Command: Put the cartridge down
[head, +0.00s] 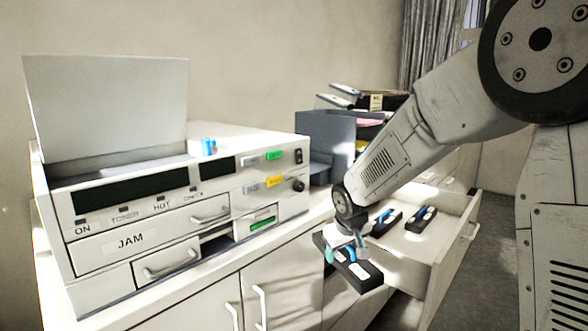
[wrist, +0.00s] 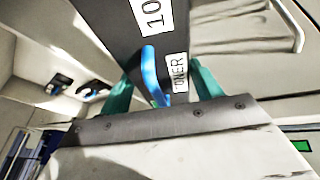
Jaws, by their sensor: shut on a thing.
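A black cartridge (head: 362,277) with a blue handle and white labels is in my gripper (head: 346,252). It is held near the counter's front edge, by the open drawer (head: 446,246). In the wrist view the cartridge (wrist: 112,22) lies between the teal fingers of my gripper (wrist: 165,88), which are shut around its blue handle. One label reads TONER. Its far end is out of the wrist frame. Two similar cartridges lie inside the drawer, one nearer (head: 385,218) and one farther right (head: 420,221).
A white machine (head: 130,241) marked JAM stands on the counter at left, lid raised, with a dark gap in its lower front. A small blue and white item (head: 208,147) sits on top. Grey trays (head: 325,140) stand behind. Cabinet doors with handles (head: 262,307) are below.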

